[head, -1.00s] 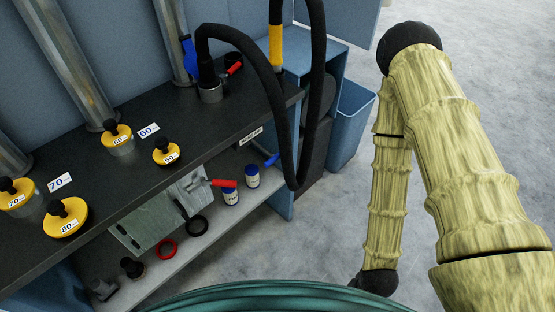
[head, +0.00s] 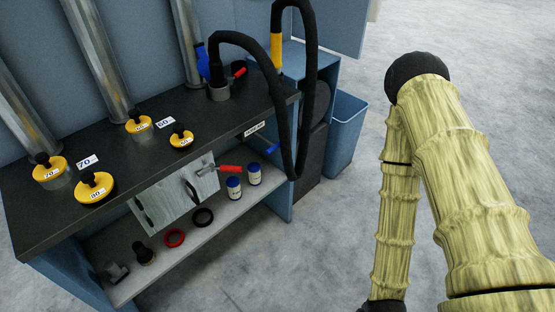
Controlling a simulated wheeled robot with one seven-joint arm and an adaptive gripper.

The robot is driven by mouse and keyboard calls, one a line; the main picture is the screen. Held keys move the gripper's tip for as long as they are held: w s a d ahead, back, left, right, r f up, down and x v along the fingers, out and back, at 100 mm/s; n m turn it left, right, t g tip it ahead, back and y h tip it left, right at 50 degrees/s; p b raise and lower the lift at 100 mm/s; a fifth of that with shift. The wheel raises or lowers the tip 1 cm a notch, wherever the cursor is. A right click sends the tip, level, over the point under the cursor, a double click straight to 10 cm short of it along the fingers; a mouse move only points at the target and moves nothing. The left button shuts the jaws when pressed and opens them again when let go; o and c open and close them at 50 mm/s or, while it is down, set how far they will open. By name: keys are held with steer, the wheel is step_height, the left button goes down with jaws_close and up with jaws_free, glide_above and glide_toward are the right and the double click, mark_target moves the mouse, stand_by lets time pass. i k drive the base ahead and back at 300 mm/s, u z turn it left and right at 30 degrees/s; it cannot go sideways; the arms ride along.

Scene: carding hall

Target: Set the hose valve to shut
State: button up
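A black hose (head: 305,90) loops up from a grey collar (head: 219,92) on the dark bench top and hangs down over the bench's front right. A small white label (head: 254,128) is on the bench's front edge; its text is too small to read surely. Below it is a blue handle (head: 272,148). A red handle (head: 230,168) sticks out rightward from a metal fitting further left. Another small red handle (head: 240,72) is beside the hose collar. I cannot tell surely which handle is the hose valve's. My gripper is out of view; only my arm shows at right.
Two blue-capped jars (head: 234,188), a red ring (head: 174,238) and a black ring (head: 202,217) are on the lower shelf (head: 215,235). A blue bin (head: 345,128) stands right of the bench. The grey floor in front is clear.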

mark_target(273, 147)
steer(key=z, duration=0.8)
steer(key=i, duration=0.65)
steer(key=u, duration=1.7)
